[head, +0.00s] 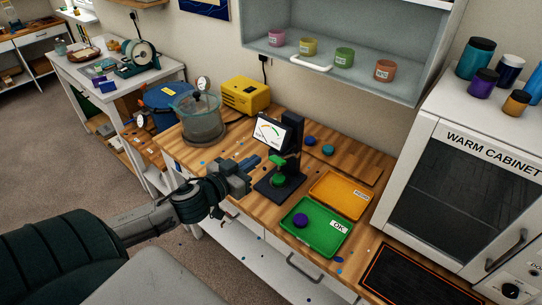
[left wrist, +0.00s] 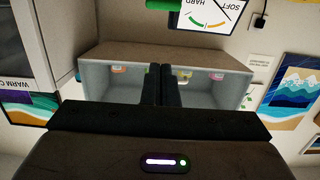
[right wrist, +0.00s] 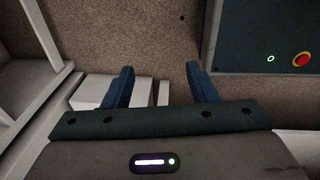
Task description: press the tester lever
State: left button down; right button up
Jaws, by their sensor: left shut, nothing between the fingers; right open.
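The tester (head: 292,135) is a black stand with a dial (head: 268,132) on the wooden bench. Its green lever (head: 279,161) sticks out below the dial, above a green disc (head: 278,180) on the tester's base. My left gripper (head: 254,163) is shut and empty, just left of the lever; I cannot tell whether it touches. In the left wrist view the shut fingers (left wrist: 161,86) point up toward a green piece (left wrist: 163,5), likely the lever, and the upside-down dial (left wrist: 212,16). My right gripper (right wrist: 160,76) is open and empty over the floor.
A green OK tray (head: 322,243) holding a purple disc (head: 300,220) and an orange tray (head: 345,210) lie right of the tester. Blue and teal discs (head: 328,150) sit behind it. A pot (head: 204,122) stands at left, the warm cabinet (head: 460,180) at right.

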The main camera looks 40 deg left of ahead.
pick_arm(q)
jog(key=b, duration=1)
send_over(274, 160)
jog(key=shift+s+f, duration=0.15)
jog(key=shift+f, duration=0.4)
jog(key=shift+f+b, duration=0.95)
jog(key=shift+b, duration=0.1)
jog(key=shift+s+f+b, duration=0.1)
jog(key=shift+f+b, duration=0.25)
jog(key=shift+s+f+b, duration=0.45)
jog(key=shift+f+b, duration=0.05)
jog(key=shift+b, duration=0.05)
pick_arm(e)
notch_tip(274, 160, down, 14)
jog(key=a, duration=0.1)
jog(key=shift+w+a, duration=0.25)
jog(key=shift+w, duration=0.1)
jog(key=shift+d+r, duration=0.1)
